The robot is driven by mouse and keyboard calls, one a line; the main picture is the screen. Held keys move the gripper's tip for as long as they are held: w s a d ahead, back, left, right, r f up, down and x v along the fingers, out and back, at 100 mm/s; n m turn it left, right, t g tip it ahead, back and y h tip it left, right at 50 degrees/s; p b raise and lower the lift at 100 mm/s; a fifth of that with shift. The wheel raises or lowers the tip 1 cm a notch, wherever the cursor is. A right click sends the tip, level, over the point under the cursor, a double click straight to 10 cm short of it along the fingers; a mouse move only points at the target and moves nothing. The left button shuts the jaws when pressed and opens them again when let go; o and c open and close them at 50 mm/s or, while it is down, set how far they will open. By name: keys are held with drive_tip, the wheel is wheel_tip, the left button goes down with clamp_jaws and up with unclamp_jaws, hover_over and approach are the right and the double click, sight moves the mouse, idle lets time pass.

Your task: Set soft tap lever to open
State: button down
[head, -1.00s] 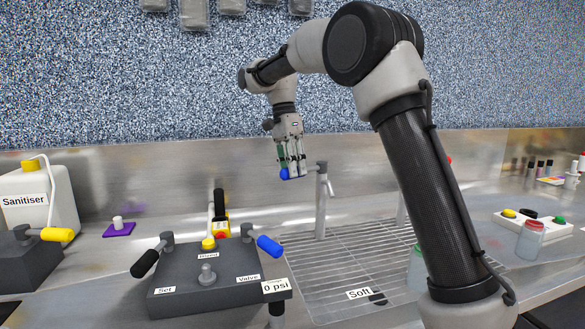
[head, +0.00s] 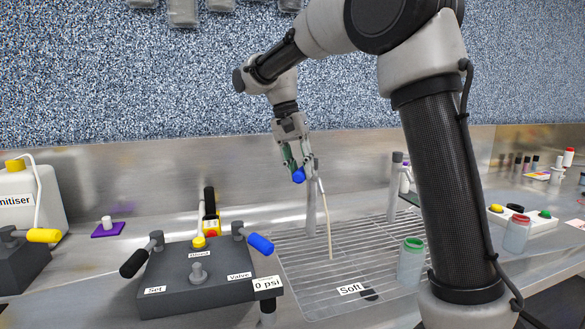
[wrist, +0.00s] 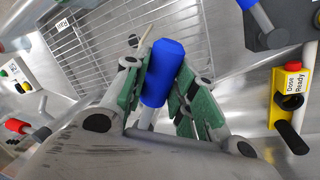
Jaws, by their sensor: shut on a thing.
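The soft tap (head: 311,207) stands at the back of the drain grate, behind the "Soft" label (head: 350,289). Its lever has a blue grip (head: 298,175). My gripper (head: 297,166) is shut on this blue grip. In the wrist view, the green-padded fingers of my gripper (wrist: 170,95) lie on both sides of the blue grip (wrist: 163,72). A thin pale stream (head: 327,222) runs from the tap spout down to the grate. The stream's upper end also shows beside the grip in the wrist view.
A second tap (head: 394,190) stands to the right on the grate (head: 290,270). A green-capped jar (head: 411,261) is close to my arm. A dark valve box (head: 195,275) with black and blue levers sits left of the grate. A yellow unit (head: 210,222) stands behind it.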

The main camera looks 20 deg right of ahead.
drive_tip(key=shift+s+d+n+t, duration=0.15)
drive_tip(key=shift+s+d+n, duration=0.2)
drive_tip(key=shift+d+n, duration=0.3)
drive_tip(key=shift+s+d+n+t, duration=0.15)
drive_tip(key=shift+s+d+n, duration=0.2)
drive_tip(key=shift+n, duration=0.4)
drive_tip(key=shift+d, duration=0.1)
drive_tip(key=c, duration=1.1)
unclamp_jaws()
drive_tip(key=shift+c, duration=0.2)
drive_tip(key=v, duration=1.2)
drive_tip(key=shift+a, duration=0.2)
